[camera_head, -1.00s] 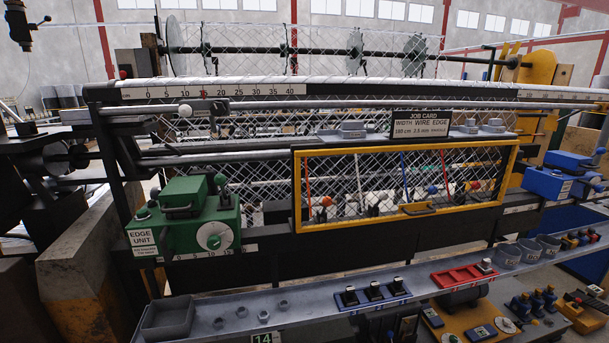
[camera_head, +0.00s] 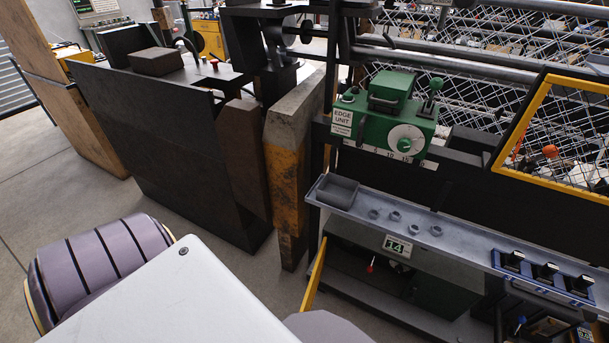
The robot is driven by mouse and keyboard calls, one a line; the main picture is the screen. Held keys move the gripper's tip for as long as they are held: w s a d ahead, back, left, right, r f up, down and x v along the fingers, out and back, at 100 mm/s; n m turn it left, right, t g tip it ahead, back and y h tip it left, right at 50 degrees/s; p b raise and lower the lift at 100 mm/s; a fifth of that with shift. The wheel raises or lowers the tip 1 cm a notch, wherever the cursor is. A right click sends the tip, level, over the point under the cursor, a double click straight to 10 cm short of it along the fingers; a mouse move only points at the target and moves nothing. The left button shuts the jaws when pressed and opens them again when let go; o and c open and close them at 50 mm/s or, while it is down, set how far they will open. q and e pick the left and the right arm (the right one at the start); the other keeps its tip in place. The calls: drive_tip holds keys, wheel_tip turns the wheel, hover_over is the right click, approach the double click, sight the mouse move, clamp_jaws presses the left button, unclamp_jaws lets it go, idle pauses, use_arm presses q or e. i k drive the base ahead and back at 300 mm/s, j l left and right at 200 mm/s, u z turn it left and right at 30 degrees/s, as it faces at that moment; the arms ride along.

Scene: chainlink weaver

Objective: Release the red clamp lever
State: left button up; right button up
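It is not certain which red part is the clamp lever. A lever with an orange-red ball knob (camera_head: 550,151) shows at the right, within the yellow frame (camera_head: 515,128) in front of the wire mesh. A small red knob (camera_head: 370,268) on a thin stem shows below the grey shelf, and a small red knob (camera_head: 214,63) sits on the dark machine at the upper left. The green edge unit (camera_head: 385,125) has a dial and a green ball lever (camera_head: 435,84). Neither of my grippers is in view.
A concrete-topped yellow post (camera_head: 290,140) and a large black panel (camera_head: 165,145) stand left. Floor (camera_head: 40,185) is clear at far left.

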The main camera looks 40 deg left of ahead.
sight(369, 268)
drive_tip(key=k+j, duration=0.1)
drive_tip(key=j, duration=0.25)
drive_tip(key=k+j, duration=0.15)
drive_tip(key=j, duration=0.25)
drive_tip(key=k+j, duration=0.1)
drive_tip(key=j, duration=0.25)
drive_tip(key=k+j, duration=0.1)
drive_tip(key=j, duration=0.25)
drive_tip(key=k+j+z, duration=0.1)
drive_tip(key=j, duration=0.3)
drive_tip(key=k+l, duration=0.1)
drive_tip(key=l, duration=0.25)
drive_tip(key=k+l, duration=0.1)
drive_tip(key=l, duration=0.25)
